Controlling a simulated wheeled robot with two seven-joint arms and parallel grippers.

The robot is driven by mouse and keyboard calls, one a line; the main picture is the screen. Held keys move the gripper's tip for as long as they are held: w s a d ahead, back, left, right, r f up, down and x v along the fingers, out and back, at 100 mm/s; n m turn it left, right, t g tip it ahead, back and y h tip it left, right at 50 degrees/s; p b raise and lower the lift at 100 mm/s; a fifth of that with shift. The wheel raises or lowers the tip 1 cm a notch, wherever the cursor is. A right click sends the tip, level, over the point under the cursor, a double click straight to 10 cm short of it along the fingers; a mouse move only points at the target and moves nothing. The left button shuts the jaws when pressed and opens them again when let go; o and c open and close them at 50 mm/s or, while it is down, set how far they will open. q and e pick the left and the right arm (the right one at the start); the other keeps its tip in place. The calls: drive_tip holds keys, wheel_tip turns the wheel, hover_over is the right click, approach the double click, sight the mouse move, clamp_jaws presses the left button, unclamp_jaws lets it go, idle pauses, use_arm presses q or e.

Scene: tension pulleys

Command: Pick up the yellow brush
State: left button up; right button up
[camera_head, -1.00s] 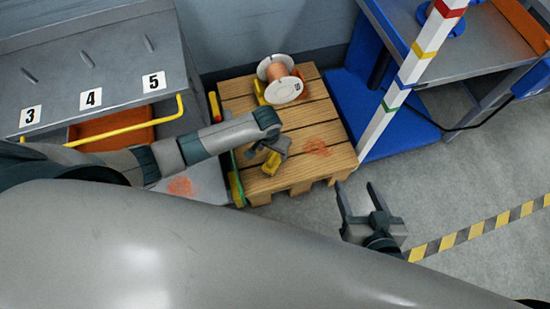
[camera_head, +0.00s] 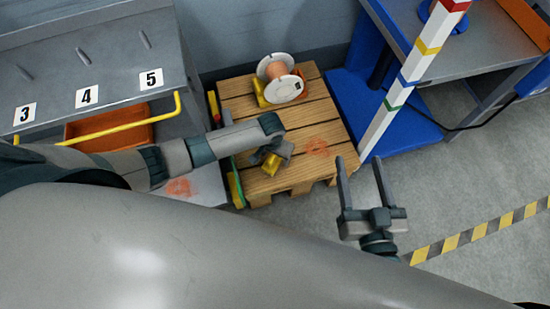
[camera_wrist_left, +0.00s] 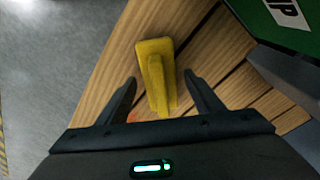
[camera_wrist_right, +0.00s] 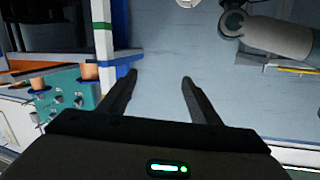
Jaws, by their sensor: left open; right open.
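The yellow brush (camera_wrist_left: 156,75) lies on the wooden pallet, and in the left wrist view it shows between the fingers of my left gripper (camera_wrist_left: 160,92). The fingers are open on either side of it; I cannot tell whether they touch it. In the head view the brush (camera_head: 271,163) is partly hidden under my left gripper (camera_head: 276,153). My right gripper (camera_head: 362,182) is open and empty, over the floor to the right of the pallet; its spread fingers also show in the right wrist view (camera_wrist_right: 158,90).
A cable spool (camera_head: 280,77) stands on the back of the pallet (camera_head: 315,115). A striped post (camera_head: 405,85) and a blue-based workbench (camera_head: 400,130) are to the right. A grey numbered bench (camera_head: 90,60) with an orange bin (camera_head: 115,128) is to the left.

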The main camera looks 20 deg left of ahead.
use_arm(q)
drive_tip(key=c, duration=1.2)
drive_tip(key=shift+r, duration=0.15)
drive_tip(key=shift+r, duration=0.15)
drive_tip(key=shift+r+p, duration=0.4)
drive_tip(key=shift+r, duration=0.2)
wheel_tip(320, 180, up, 3)
drive_tip(key=shift+d+f+p, duration=0.1)
drive_tip(key=shift+p, duration=0.5)
drive_tip(key=s+d+r+p, duration=0.1)
drive_tip(key=d+r, duration=0.1)
drive_tip(key=d, duration=0.1)
drive_tip(key=s+d+r, duration=0.2)
drive_tip(key=d, duration=0.2)
drive_tip(key=s+d+r+p, duration=0.1)
drive_tip(key=s+d+r, duration=0.1)
drive_tip(key=d, duration=0.1)
drive_tip(key=shift+d+r+p, duration=0.2)
drive_tip(key=shift+p, duration=0.1)
use_arm(e)
drive_tip(key=s+d+f+g+h, duration=0.1)
drive_tip(key=s+d+f+g, duration=0.1)
drive_tip(key=s+f+g, duration=0.1)
drive_tip(key=s+d+f+g+h, duration=0.1)
drive_tip(key=s+d+f+g, duration=0.2)
drive_tip(key=f+g, duration=0.2)
wheel_tip(320, 180, down, 3)
drive_tip(key=shift+s+d+m+h, duration=0.15)
drive_tip(key=shift+s+m+h, duration=0.15)
drive_tip(key=shift+h, duration=0.1)
